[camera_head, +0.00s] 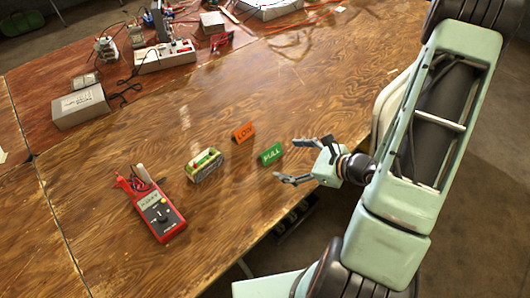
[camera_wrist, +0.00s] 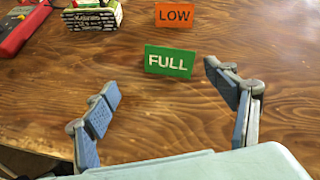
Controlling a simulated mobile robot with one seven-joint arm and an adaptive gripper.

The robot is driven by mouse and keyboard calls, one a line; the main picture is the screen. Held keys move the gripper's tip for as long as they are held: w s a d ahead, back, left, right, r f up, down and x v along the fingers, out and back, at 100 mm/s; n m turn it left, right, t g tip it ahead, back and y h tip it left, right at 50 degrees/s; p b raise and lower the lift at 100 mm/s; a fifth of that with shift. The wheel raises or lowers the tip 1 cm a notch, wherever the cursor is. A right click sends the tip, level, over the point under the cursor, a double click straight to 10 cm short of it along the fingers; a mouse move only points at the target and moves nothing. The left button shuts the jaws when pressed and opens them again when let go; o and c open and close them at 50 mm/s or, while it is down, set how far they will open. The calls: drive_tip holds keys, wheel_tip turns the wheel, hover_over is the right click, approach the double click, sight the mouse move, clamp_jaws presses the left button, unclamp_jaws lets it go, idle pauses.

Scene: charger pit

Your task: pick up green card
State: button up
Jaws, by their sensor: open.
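The green card (camera_head: 271,154) reads FULL and stands tented on the wooden table near its front edge. In the wrist view the green card (camera_wrist: 169,61) stands upright ahead of my fingers, roughly midway between them and slightly beyond the tips. My gripper (camera_head: 290,160) is open and empty, close to the right of the card in the head view. In the wrist view my gripper (camera_wrist: 160,85) shows both fingers spread wide, with bare table between them. I see no contact between the fingers and the card.
An orange LOW card (camera_head: 243,132) stands just behind the green one. A battery pack (camera_head: 203,164) and a red multimeter (camera_head: 156,212) lie to the left. A power strip (camera_head: 165,56), a grey box (camera_head: 80,106) and cables are farther back.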

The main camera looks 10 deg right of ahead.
sight(271, 150)
drive_tip(key=shift+s+a+m+t, duration=0.1)
drive_tip(key=shift+s+m+t, duration=0.3)
drive_tip(key=shift+m+t, duration=0.55)
drive_tip(key=m+t+h, duration=0.1)
drive_tip(key=m, duration=0.2)
drive_tip(key=shift+s+r, duration=0.15)
drive_tip(key=shift+m, duration=0.25)
drive_tip(key=x, duration=1)
drive_tip(key=shift+w, duration=0.45)
drive_tip(key=shift+c, duration=0.3)
drive_tip(key=c, duration=0.7)
